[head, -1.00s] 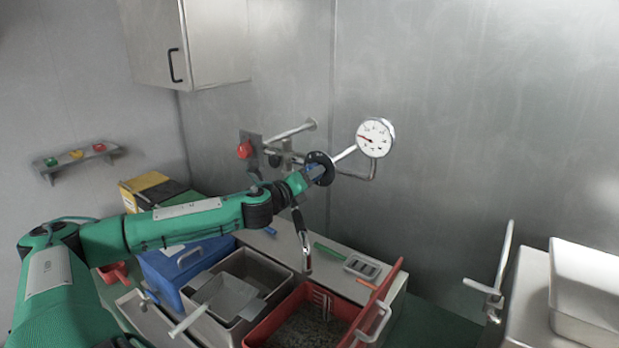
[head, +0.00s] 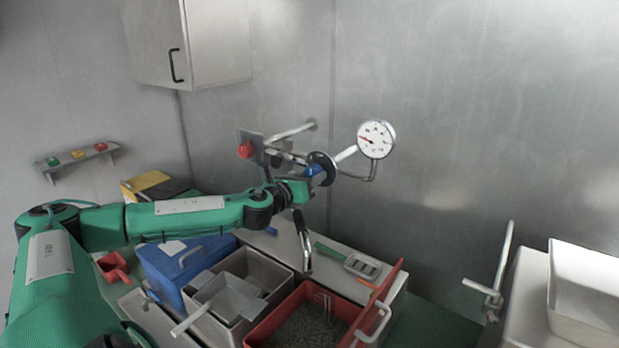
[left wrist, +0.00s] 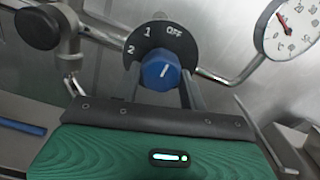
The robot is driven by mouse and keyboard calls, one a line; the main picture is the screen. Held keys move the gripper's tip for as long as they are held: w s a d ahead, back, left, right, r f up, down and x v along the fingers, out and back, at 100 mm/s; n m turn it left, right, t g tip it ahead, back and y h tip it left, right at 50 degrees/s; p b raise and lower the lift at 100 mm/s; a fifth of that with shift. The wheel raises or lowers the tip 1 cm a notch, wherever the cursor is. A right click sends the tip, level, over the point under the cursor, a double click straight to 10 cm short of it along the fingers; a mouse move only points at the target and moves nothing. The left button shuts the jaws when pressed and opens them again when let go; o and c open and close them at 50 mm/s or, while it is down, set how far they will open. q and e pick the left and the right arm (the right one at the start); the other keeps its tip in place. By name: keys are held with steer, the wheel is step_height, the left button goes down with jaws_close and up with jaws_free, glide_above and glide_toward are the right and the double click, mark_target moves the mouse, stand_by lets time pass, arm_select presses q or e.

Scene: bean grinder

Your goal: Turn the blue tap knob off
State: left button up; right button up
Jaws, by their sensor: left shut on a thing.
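The blue tap knob (head: 314,170) sits in front of a round black dial plate (head: 322,162) on the pipe by the back wall. In the left wrist view the knob (left wrist: 160,71) shows a white pointer line tilted up and slightly right, roughly toward OFF. The dial plate (left wrist: 140,58) carries the marks 2, 1 and OFF. My left gripper (head: 303,178) is shut on the knob, with one finger on each side in the left wrist view (left wrist: 163,86). My right gripper is not in view.
A white gauge (head: 376,139) stands on the pipe right of the knob. A red knob (head: 245,150) is to the left. Below are a red bin (head: 355,325), a grey bin (head: 262,262) and a blue box (head: 165,270). The wall area right of the gauge is clear.

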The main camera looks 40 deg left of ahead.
arm_select(q)
steer(key=o, duration=1)
steer(key=shift+c, duration=0.2)
steer(key=shift+s, duration=0.1)
steer(key=s+d+b, duration=0.1)
steer(key=s+b, duration=0.5)
steer(key=s, duration=0.7)
steer(key=shift+s+d, duration=0.25)
steer(key=shift+s, duration=0.05)
